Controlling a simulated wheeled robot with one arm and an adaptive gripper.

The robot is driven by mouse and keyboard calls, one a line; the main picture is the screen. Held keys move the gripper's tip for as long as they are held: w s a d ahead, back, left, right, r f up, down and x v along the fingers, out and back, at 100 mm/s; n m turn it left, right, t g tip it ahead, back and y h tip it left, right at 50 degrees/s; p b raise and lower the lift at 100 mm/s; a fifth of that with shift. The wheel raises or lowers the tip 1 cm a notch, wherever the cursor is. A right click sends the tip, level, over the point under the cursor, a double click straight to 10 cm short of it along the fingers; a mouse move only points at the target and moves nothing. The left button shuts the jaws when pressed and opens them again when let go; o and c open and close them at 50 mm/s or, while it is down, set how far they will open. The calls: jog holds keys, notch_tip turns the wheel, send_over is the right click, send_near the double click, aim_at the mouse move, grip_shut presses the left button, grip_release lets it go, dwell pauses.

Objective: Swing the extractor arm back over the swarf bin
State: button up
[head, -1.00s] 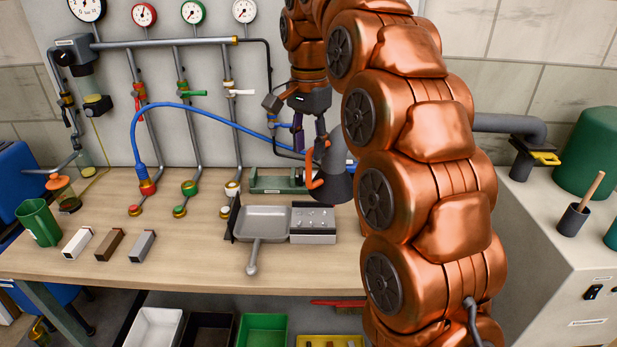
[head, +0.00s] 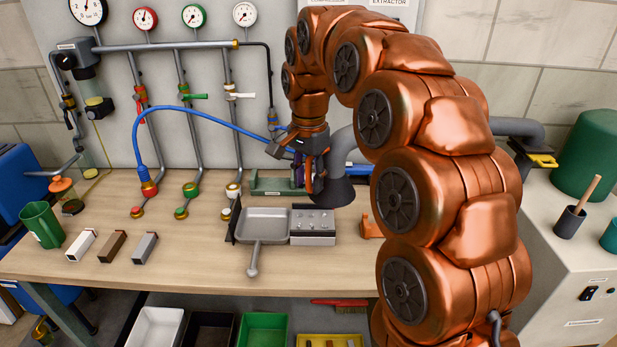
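The extractor arm is a grey pipe (head: 347,150) ending in a dark conical hood (head: 335,190). The hood hangs low over the back of the bench, right of the grey pan. An orange handle (head: 309,176) shows at the hood's left side, mostly hidden by my gripper. My gripper (head: 308,186) points down at this handle, its dark fingers beside it. Whether the fingers are closed on the handle cannot be made out. My own copper arm covers much of the pipe's run to the right. I cannot tell which container is the swarf bin.
A grey pan (head: 264,223) and grey block (head: 313,222) stand in front of the hood. A green fixture (head: 268,186) sits behind. A blue hose (head: 205,112) arches at the left. White (head: 155,328), black and green (head: 262,330) bins are under the bench. An orange piece (head: 371,228) lies right.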

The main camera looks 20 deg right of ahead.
jog(key=shift+f, duration=0.3)
grip_shut()
dwell(0.3)
dwell(0.3)
